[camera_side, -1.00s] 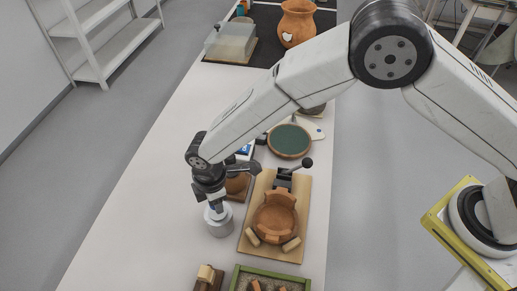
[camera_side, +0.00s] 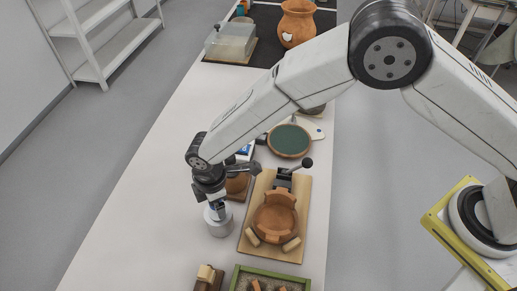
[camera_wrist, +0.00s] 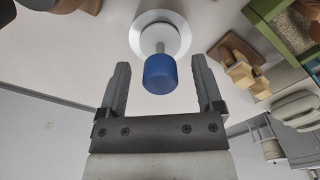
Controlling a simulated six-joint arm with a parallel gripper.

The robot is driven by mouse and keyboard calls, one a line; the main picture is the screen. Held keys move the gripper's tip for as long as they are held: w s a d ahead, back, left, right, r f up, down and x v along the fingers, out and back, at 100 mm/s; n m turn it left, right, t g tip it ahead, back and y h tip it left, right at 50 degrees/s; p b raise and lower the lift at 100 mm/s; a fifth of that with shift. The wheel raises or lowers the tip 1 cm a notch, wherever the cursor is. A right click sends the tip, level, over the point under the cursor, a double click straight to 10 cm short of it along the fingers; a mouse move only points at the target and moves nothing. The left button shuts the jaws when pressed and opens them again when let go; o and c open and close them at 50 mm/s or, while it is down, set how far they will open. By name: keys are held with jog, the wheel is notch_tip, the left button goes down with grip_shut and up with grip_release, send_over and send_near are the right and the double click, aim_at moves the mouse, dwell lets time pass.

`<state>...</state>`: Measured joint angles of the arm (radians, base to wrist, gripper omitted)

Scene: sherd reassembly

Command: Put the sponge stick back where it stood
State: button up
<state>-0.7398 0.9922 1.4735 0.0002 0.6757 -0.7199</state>
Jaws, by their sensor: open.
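The sponge stick (camera_wrist: 160,76) has a blue cylindrical end and a thin pale stem, seen in the wrist view. Its stem goes down into the round white-grey holder (camera_wrist: 142,40), so the stick stands in it. The holder also shows in the side view (camera_side: 220,228) as a short grey cylinder on the table. My gripper (camera_wrist: 161,66) is open, with one finger on each side of the blue end and a visible gap on both sides. In the side view my gripper (camera_side: 216,207) is over the holder and largely hides the stick.
A wooden board (camera_side: 258,250) with a terracotta bowl (camera_side: 274,222) and pale blocks lies just right of the holder. A green-rimmed tray (camera_side: 240,273) and a small wooden stand (camera_side: 205,282) are at the front. The table left of the holder is clear.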

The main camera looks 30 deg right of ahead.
jog(key=shift+r, duration=3.9)
jog(key=s+d+r+m+t, duration=0.15)
jog(key=d+m, duration=0.25)
jog(key=d, duration=0.5)
jog(key=s+d+r+m, duration=0.1)
jog(key=d+r+m, duration=0.25)
jog(key=d, duration=0.55)
jog(key=s+d+r+m+t, duration=0.15)
jog(key=d+m, duration=0.35)
jog(key=d, duration=0.5)
jog(key=s+d+m, duration=0.4)
jog(key=s+d, duration=0.2)
jog(key=d, duration=0.1)
jog(key=shift+r, duration=0.4)
